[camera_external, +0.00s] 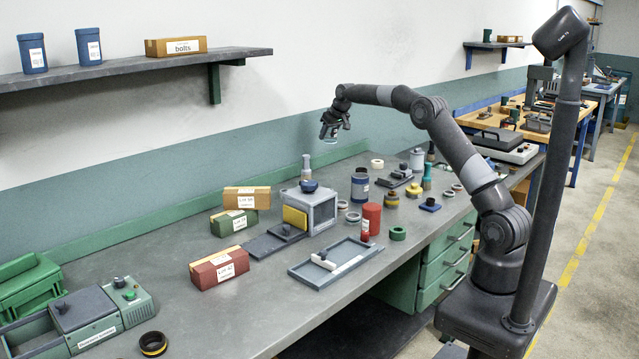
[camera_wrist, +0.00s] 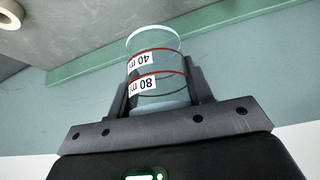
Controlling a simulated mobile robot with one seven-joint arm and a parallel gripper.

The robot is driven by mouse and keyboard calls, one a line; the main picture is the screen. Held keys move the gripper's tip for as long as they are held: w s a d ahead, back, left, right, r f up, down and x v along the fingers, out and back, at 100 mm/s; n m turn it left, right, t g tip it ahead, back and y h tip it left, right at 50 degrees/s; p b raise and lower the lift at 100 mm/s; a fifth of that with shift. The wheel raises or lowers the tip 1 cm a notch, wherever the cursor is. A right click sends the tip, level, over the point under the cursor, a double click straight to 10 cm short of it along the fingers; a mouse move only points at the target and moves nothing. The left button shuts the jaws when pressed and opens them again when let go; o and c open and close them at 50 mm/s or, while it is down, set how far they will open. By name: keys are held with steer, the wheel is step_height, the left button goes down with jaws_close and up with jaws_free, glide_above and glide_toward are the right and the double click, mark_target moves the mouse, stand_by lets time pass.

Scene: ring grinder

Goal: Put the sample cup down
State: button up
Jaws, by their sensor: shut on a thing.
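The sample cup (camera_wrist: 153,50) is a clear cup with two red bands and white labels reading 40 m and 80 m, upside down in the wrist view. My gripper (camera_wrist: 157,85) is shut on it, with a dark finger on each side. In the external view my gripper (camera_external: 330,133) holds the cup well above the back of the grey workbench, near the wall. There the cup is small and mostly hidden by the fingers. The cup touches nothing else that I can see.
Below on the workbench (camera_external: 200,315) stand a grey box frame (camera_external: 312,205), a dark blue jar (camera_external: 360,186), a red cylinder (camera_external: 372,217), a shallow tray (camera_external: 332,262) and several rings. Labelled boxes (camera_external: 247,197) are to the left. Bare bench shows at the front left.

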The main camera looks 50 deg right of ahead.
steer(key=s+a+r+n+g+y, duration=0.15)
steer(key=s+a+n, duration=0.4)
steer(key=a, duration=1.35)
steer(key=s+a+n+t+y, duration=0.1)
steer(key=s+a+n+y, duration=0.2)
steer(key=s+a, duration=1.05)
steer(key=s+a+f+n+g+y, duration=0.1)
steer(key=s+a+n+g, duration=0.15)
steer(key=s+a, duration=0.95)
steer(key=s+a+f+n+g+y, duration=0.1)
steer(key=s+a+n, duration=0.3)
steer(key=s+a, duration=0.8)
steer(key=a+f, duration=0.4)
steer(key=s+a+f, duration=0.1)
steer(key=a+f, duration=0.2)
steer(key=a, duration=0.1)
steer(key=a+f, duration=0.4)
steer(key=shift+s+a+f, duration=0.15)
steer(key=shift+s+f, duration=0.15)
steer(key=shift+a+f, duration=0.1)
steer(key=shift+f, duration=1.95)
steer(key=shift+f, duration=0.15)
steer(key=o, duration=0.9)
